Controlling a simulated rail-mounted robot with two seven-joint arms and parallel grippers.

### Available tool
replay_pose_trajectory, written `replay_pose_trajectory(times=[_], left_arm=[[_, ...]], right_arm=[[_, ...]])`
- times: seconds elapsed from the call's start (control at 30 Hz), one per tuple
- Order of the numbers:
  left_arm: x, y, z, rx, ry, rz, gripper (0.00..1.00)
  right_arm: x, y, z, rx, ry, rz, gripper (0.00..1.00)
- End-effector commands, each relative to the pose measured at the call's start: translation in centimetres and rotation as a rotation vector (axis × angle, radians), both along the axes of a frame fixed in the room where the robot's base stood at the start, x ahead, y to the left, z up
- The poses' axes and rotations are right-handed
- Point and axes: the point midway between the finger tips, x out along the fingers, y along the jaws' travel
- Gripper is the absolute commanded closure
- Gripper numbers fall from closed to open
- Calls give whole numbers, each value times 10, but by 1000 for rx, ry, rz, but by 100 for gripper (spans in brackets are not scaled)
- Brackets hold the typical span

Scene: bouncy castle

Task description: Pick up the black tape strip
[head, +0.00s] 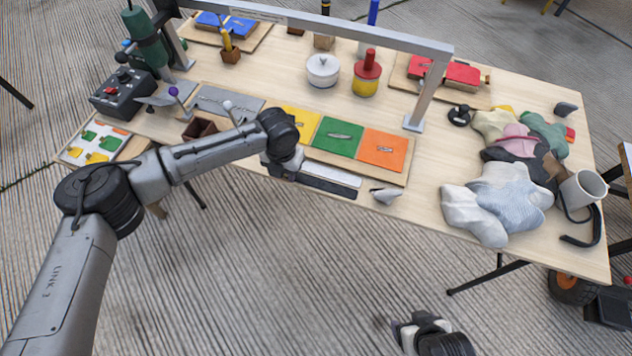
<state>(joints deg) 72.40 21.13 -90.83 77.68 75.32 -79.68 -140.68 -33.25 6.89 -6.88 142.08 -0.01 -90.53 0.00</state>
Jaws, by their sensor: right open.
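A flat black strip (327,187) lies along the table's front edge, just in front of a pale grey strip (332,174). A curled black strip (583,238) lies at the right end of the table by the mug; I cannot tell from looks alone which one is the tape strip. My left gripper (280,172) is over the front edge at the left end of the flat strips. Its fingers are small and dark, so its opening is unclear. My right gripper (398,326) is low at the bottom of the picture, open, off the table over the floor.
A board with yellow, green and orange patches (382,150) lies behind the strips. A grey metal frame (428,85) spans the table. Cloth-like patches (505,195) and a grey mug (583,190) crowd the right end. A grey pointed piece (386,195) lies right of the strips.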

Motion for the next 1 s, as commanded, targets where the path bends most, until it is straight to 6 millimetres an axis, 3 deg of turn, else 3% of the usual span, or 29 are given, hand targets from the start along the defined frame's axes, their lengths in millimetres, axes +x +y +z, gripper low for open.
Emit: replay_pose_trajectory(times=[0.1, 0.47, 1.0], left_arm=[[0, 0, 1, 0, 0, 0, 65], [0, 0, 1, 0, 0, 1, 99], [0, 0, 7, -1, -1, 1, 100]], right_arm=[[0, 0, 1, 1, 0, 0, 25], [0, 0, 1, 1, 0, -1, 25], [0, 0, 4, 1, -1, -1, 25]])
